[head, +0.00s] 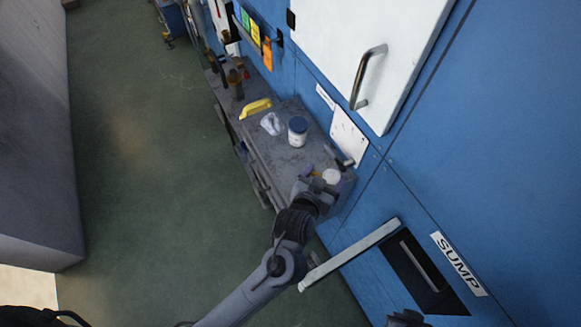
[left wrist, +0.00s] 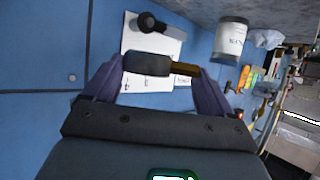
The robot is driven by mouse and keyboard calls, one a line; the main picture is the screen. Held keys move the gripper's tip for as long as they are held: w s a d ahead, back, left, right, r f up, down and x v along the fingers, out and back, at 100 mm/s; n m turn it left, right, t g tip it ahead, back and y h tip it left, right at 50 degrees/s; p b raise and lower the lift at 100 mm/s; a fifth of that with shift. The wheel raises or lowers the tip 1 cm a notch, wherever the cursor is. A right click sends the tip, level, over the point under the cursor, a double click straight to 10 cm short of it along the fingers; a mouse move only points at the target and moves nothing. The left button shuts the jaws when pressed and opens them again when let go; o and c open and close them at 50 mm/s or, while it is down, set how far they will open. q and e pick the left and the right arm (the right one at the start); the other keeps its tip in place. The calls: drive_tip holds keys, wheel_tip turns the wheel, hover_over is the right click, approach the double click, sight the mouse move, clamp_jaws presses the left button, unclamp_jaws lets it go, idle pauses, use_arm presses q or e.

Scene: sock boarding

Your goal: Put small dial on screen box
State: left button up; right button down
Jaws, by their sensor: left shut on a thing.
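My left gripper (head: 322,184) is shut on the small dial, above the near end of the grey shelf. The dial's pale round face (head: 331,177) shows in the head view, with a yellowish end beside it. In the left wrist view the fingers (left wrist: 160,68) clasp the dial (left wrist: 148,64), seen edge-on as a dark body with a brass-coloured stem. A dark part that looks like my right gripper (head: 408,319) shows at the bottom edge of the head view; its jaws cannot be made out. I cannot tell which thing is the screen box.
A white plate (head: 348,136) and a white door (head: 365,50) are on the blue wall. A ledge (head: 350,256) juts out near SUMP.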

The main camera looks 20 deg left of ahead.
use_arm(q)
hover_over(292, 180)
wheel_tip(292, 180, down, 6)
drive_tip(key=shift+r, duration=0.1)
drive_tip(key=shift+f+p, duration=0.3)
drive_tip(key=shift+f, duration=1.75)
drive_tip(key=shift+f, duration=0.15)
drive_tip(key=o, duration=0.9)
